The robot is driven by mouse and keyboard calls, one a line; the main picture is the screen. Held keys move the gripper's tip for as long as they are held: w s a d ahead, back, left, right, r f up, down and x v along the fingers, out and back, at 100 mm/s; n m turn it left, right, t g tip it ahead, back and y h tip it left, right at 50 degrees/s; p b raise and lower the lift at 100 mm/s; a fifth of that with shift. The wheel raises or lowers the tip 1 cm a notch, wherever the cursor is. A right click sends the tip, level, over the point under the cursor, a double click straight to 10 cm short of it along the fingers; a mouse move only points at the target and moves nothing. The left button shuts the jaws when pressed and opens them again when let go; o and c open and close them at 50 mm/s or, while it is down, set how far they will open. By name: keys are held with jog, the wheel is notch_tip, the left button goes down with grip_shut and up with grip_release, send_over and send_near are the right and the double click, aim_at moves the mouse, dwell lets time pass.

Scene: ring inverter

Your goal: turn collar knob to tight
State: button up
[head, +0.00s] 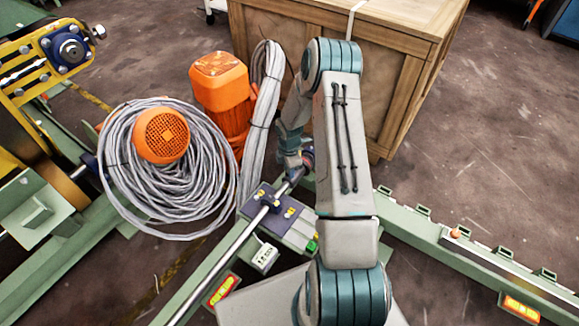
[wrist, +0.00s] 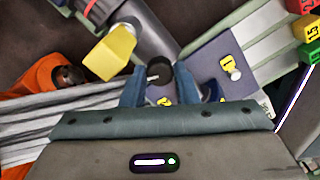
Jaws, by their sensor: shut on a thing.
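In the wrist view, a small round black knob (wrist: 159,73) with a pale pointer mark sits between the two blue fingers of my gripper (wrist: 160,82). The fingers are shut on it, one on each side. A grey shaft (wrist: 150,32) runs just behind it. A purple-grey plate (wrist: 208,62) with yellow number labels lies beside the knob. In the head view, my wrist end is down by the steel shaft (head: 232,252), near the purple-grey plate (head: 262,198). The knob and fingertips are hidden there by my arm.
A yellow block (wrist: 110,52) stands close to the left finger. Coiled grey cable (head: 165,205) and orange motors (head: 220,85) stand left of my arm. A wooden crate (head: 385,70) is behind. A green rail (head: 480,262) runs right; floor beyond it is clear.

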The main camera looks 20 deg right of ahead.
jog(key=m, duration=0.6)
jog(key=shift+m+p, duration=0.3)
jog(key=shift+p, duration=0.1)
jog(key=m, duration=0.6)
dwell(0.3)
jog(key=o, duration=1)
notch_tip(320, 180, up, 14)
jog(key=p, duration=0.4)
jog(key=shift+p, duration=0.35)
jog(key=shift+f, duration=0.1)
